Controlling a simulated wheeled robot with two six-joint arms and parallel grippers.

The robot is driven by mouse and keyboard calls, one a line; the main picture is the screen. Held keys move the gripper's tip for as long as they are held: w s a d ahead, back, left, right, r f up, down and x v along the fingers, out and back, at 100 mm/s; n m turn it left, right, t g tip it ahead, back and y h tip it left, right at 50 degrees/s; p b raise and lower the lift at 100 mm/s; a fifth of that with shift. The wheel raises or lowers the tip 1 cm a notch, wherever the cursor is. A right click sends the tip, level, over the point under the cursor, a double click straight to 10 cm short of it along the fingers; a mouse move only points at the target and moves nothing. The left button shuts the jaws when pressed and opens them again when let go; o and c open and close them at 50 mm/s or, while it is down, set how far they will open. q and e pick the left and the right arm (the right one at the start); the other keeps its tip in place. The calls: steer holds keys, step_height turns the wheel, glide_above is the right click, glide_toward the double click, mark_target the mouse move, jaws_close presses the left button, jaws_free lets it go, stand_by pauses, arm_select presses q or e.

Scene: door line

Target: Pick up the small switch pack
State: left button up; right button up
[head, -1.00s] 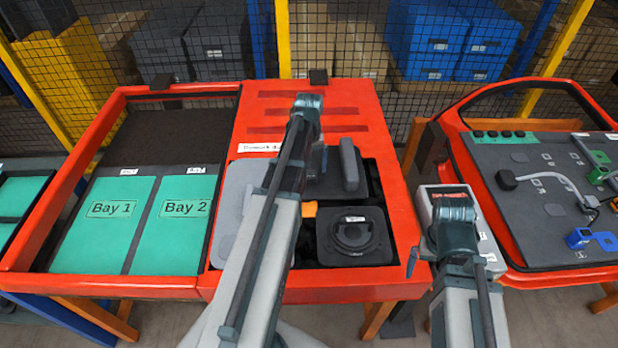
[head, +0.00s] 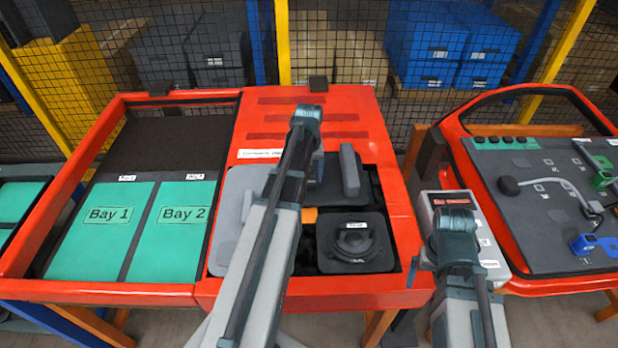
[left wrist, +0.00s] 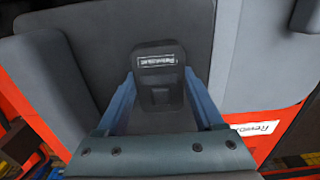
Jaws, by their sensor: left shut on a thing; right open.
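A small dark block with a white label (left wrist: 165,62) sits between the fingers of my left gripper (left wrist: 168,88) in the left wrist view. It appears to be the small switch pack, though its label is not clearly readable. My left gripper is shut on it, above a dark grey surface. In the head view my left arm's end (head: 306,118) is over the red bench's recessed compartments and hides the pack. My right gripper (head: 455,222) is at the right, in front of a grey and red box; its fingertips are hard to see.
The red bench (head: 415,215) holds a round-topped black case (head: 354,242) and an upright grey slab (head: 349,170). Green Bay 1 (head: 105,235) and Bay 2 (head: 175,240) are empty at left. A red-rimmed panel (head: 530,215) with cables stands at right, a mesh fence behind.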

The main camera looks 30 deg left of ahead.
mark_target(309, 174)
arm_select(q)
steer(key=shift+r, duration=0.25)
step_height(309, 174, up, 2)
steer(key=p, duration=0.2)
steer(key=shift+r+p, duration=0.15)
steer(key=shift+p, duration=0.2)
steer(key=shift+r+p, duration=0.5)
steer(key=s+d, duration=0.3)
steer(key=s, duration=0.4)
steer(key=s+d+r+p, duration=0.1)
steer(key=s+d, duration=0.3)
steer(key=s, duration=0.3)
steer(key=shift+d, duration=0.3)
steer(key=shift+s, duration=0.1)
steer(key=shift+f+b, duration=1.8)
steer(key=shift+f, duration=0.05)
steer(key=shift+w+a, duration=0.15)
steer(key=shift+w, duration=0.1)
